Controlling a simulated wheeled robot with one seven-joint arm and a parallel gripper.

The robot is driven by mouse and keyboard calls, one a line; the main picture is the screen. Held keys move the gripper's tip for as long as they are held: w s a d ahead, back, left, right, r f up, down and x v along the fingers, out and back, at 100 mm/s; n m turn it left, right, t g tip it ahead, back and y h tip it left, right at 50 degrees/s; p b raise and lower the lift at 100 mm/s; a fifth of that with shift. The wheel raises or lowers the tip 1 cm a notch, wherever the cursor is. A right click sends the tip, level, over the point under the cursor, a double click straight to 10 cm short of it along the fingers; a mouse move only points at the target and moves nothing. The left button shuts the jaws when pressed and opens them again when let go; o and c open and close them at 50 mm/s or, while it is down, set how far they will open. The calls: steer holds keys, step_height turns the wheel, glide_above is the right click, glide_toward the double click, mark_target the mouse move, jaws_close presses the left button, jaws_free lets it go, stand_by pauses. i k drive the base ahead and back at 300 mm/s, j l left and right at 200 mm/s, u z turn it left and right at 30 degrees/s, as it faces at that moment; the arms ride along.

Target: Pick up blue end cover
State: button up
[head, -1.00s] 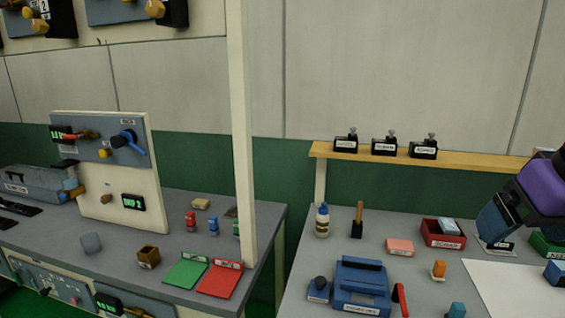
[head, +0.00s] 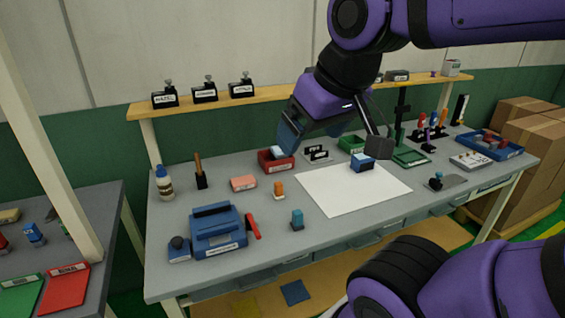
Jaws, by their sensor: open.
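Several blue pieces are in view, and I cannot tell for sure which is the end cover. A small teal-blue piece (head: 297,220) stands at the bench's front. A flat blue square (head: 295,292) lies low, below the bench top. A light blue piece (head: 277,152) is in the red bin (head: 271,166). My gripper (head: 334,148) is open and empty over the back of the bench, above and left of the block on the sheet.
A blue machine (head: 215,231) with a red handle is at the bench's front left. A wooden shelf (head: 280,91) with black clamps runs behind. A blue tray (head: 489,145) and cardboard boxes (head: 528,140) are at right. The bench front between is mostly clear.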

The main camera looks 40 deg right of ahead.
mark_target(360, 162)
steer(key=z, duration=1.4)
steer(key=i+l+u, duration=0.45)
steer(key=l, duration=0.15)
steer(key=i+l+u, duration=0.1)
steer(key=l+u, duration=0.15)
steer(key=i+l+u, duration=0.2)
steer(key=l, duration=0.25)
steer(key=k, duration=0.05)
